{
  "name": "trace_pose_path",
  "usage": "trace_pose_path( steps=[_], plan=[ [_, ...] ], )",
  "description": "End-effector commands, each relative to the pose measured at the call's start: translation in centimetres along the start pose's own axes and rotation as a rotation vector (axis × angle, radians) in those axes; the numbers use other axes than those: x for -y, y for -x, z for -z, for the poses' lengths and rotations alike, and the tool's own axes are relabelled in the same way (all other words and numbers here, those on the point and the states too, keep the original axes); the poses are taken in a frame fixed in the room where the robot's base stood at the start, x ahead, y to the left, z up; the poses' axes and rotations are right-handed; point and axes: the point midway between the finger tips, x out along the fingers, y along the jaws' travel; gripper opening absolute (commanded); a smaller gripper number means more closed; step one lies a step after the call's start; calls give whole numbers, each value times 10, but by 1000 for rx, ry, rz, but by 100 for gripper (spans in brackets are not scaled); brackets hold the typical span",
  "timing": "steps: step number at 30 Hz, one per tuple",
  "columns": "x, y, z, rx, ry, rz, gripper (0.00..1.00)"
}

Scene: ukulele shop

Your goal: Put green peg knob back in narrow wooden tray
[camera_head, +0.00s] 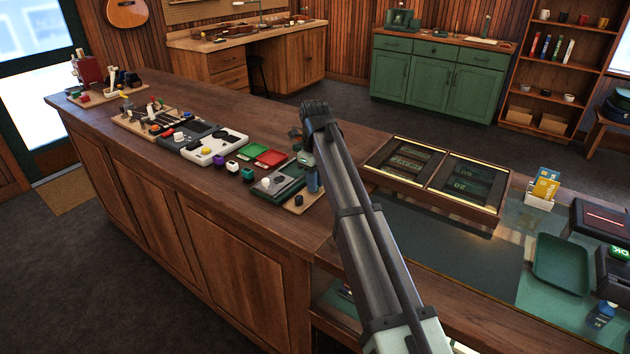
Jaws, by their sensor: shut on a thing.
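My gripper (303,157) hangs down at the end of my arm, above the right end of the wooden counter, and is largely hidden by my arm. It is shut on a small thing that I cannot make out. I cannot pick out a green peg knob for certain. A narrow wooden tray (301,206) lies on the counter just below my gripper, partly behind my arm, with a small black knob (299,199) at its near end. A blue-grey upright thing (313,181) shows beside my arm, over the tray's far part.
Farther left are a black-and-white device (203,147) and a wooden tool board (140,124). A framed display case (436,178) stands right of my arm.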

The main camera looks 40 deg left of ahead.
Motion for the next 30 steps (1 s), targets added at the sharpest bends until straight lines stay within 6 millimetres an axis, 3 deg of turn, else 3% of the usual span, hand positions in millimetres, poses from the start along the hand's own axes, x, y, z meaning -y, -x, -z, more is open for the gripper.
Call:
trace_pose_path(
  steps=[6, 7, 15, 24, 30],
  plan=[
    [0, -3, 0, 0, 0, 0, 0],
    [0, -3, 0, 0, 0, 0, 22],
    [0, -3, 0, 0, 0, 0, 46],
    [0, 0, 0, 0, 0, 0, 46],
    [1, 24, -1, 2, 0, 2, 46]
  ],
)
